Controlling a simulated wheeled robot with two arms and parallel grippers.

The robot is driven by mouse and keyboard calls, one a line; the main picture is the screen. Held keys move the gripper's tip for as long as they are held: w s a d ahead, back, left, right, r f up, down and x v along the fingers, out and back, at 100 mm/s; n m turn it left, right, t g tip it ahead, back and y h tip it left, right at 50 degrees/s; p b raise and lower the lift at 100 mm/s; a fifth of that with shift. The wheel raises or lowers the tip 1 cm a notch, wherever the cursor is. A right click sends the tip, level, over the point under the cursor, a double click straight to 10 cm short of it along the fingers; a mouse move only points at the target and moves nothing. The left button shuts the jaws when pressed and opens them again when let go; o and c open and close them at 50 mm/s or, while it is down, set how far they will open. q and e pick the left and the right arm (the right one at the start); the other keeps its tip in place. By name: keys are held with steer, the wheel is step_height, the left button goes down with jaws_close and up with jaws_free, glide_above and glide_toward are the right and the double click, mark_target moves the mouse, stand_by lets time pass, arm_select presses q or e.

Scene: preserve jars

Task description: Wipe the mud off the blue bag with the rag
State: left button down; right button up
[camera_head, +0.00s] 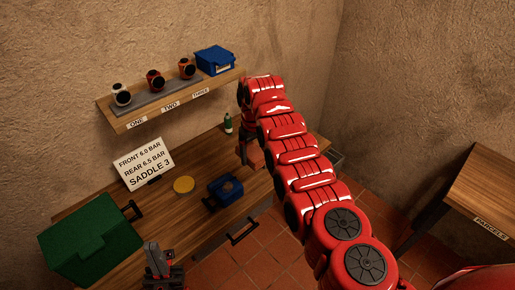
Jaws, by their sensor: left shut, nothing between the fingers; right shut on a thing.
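The blue bag (217,195) sits on the wooden bench, with a brown muddy patch (229,187) on its top. My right arm comes in from the lower right and bends down beyond the bag. My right gripper (251,148) is shut on a reddish-brown thing (256,160), which looks like the rag, to the upper right of the bag and apart from it. The fingers are small and partly hidden by the arm. My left gripper (160,264) is shut and empty at the bench's front left, away from the bag.
A shelf above holds three cups and a blue box (215,61). Another table (490,185) stands at the right.

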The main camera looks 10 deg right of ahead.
steer(key=shift+w+a+r, duration=0.1)
steer(key=shift+a, duration=0.1)
stand_by(0.6)
steer(key=shift+a+f+n+p, duration=0.2)
steer(key=shift+f+n+p, duration=0.1)
steer(key=shift+p, duration=0.15)
steer(key=shift+w+a+f, duration=0.15)
steer(key=shift+a+f, duration=0.05)
steer(key=shift+a, duration=0.2)
steer(key=shift+p, duration=0.3)
